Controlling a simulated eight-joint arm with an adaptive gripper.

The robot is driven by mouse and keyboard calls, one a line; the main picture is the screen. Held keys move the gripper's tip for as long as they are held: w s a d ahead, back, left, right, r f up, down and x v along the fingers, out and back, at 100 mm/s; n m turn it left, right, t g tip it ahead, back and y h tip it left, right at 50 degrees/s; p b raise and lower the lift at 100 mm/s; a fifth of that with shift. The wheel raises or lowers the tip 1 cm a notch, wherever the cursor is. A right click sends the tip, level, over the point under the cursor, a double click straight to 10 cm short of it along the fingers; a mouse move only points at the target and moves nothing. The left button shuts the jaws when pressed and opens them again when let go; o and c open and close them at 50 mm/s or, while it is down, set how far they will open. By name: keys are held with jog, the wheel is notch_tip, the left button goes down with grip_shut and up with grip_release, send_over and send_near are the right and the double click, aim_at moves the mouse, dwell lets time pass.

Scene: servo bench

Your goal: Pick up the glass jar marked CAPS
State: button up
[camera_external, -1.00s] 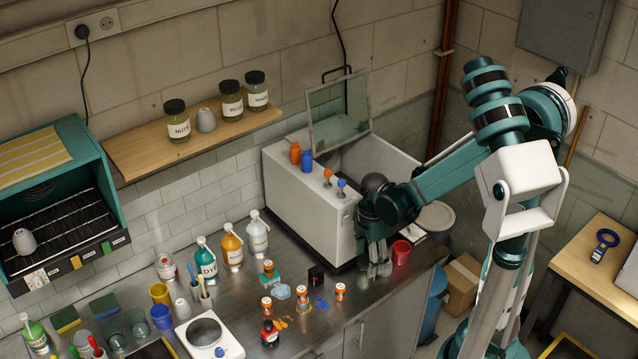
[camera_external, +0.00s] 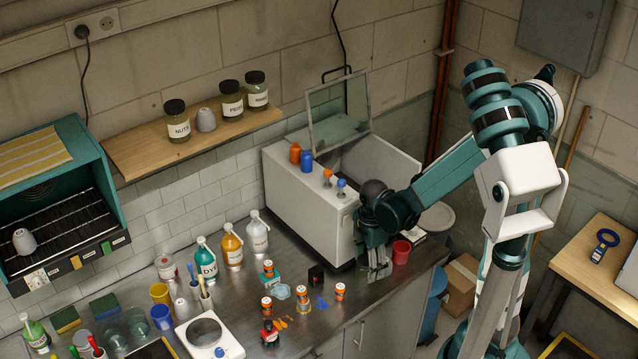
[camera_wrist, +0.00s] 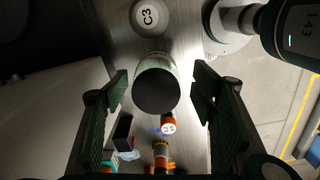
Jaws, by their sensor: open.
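A jar with a round dark lid (camera_wrist: 155,92) and a pale green glass body (camera_wrist: 153,64) stands between my fingers in the wrist view. Its label does not show, so I cannot read CAPS on it. My gripper (camera_wrist: 160,84) is open, with one finger on each side of the jar and gaps showing between. In the external view my gripper (camera_external: 379,268) points down over the right part of the bench, beside the white box. The jar is hard to make out there behind the fingers.
A red cup (camera_external: 401,252) stands just right of my gripper. The white box (camera_external: 312,205) with a raised lid is close on the left. Labelled jars (camera_external: 231,101) stand on the wall shelf.

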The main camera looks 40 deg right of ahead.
jog(key=shift+f, duration=0.2)
jog(key=shift+w+d+f, duration=0.1)
jog(key=shift+w+f, duration=0.05)
jog(key=shift+f, duration=0.6)
jog(key=shift+w+f, duration=0.1)
jog(key=shift+f, duration=0.6)
jog(key=shift+f+b, duration=0.3)
jog(key=shift+f, duration=0.65)
jog(key=c, duration=1)
